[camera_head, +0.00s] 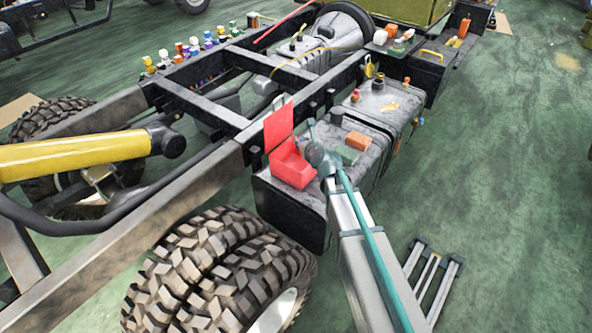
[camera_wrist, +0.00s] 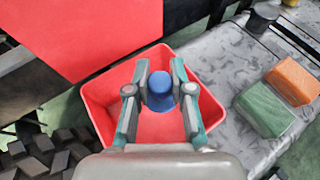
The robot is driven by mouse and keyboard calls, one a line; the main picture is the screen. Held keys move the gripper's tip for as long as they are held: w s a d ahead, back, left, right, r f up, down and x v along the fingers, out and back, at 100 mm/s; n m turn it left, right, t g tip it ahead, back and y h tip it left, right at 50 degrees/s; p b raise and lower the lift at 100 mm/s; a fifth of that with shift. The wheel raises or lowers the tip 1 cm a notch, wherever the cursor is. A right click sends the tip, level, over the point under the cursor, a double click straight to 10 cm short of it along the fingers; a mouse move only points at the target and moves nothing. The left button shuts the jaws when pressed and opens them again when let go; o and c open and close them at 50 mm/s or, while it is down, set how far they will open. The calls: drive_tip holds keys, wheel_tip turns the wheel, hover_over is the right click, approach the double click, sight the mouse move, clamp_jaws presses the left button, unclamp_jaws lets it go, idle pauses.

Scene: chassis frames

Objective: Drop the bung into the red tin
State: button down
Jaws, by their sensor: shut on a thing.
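The red tin (camera_head: 292,172) stands on the dark tank box beside the chassis rail, its lid raised at the back. In the wrist view the tin (camera_wrist: 92,92) lies open below my gripper, and its lid (camera_wrist: 85,30) stands at the upper left. My gripper (camera_wrist: 159,82) is shut on the blue bung (camera_wrist: 160,98), which is between the two fingers and over the tin's opening. In the head view my gripper (camera_head: 312,150) is small at the tin's right side, and the bung cannot be made out there.
A green block (camera_wrist: 264,108) and an orange block (camera_wrist: 294,80) lie right of the tin on the box top. A dark cap (camera_wrist: 262,17) stands behind them. A large tyre (camera_head: 215,270) is below and left of the tin.

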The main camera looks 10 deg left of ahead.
drive_tip(key=shift+f+b, duration=0.85)
drive_tip(key=shift+f, duration=0.2)
drive_tip(key=c, duration=0.9)
unclamp_jaws()
drive_tip(key=shift+c, duration=0.2)
drive_tip(key=v, duration=1.2)
drive_tip(key=shift+r, duration=0.1)
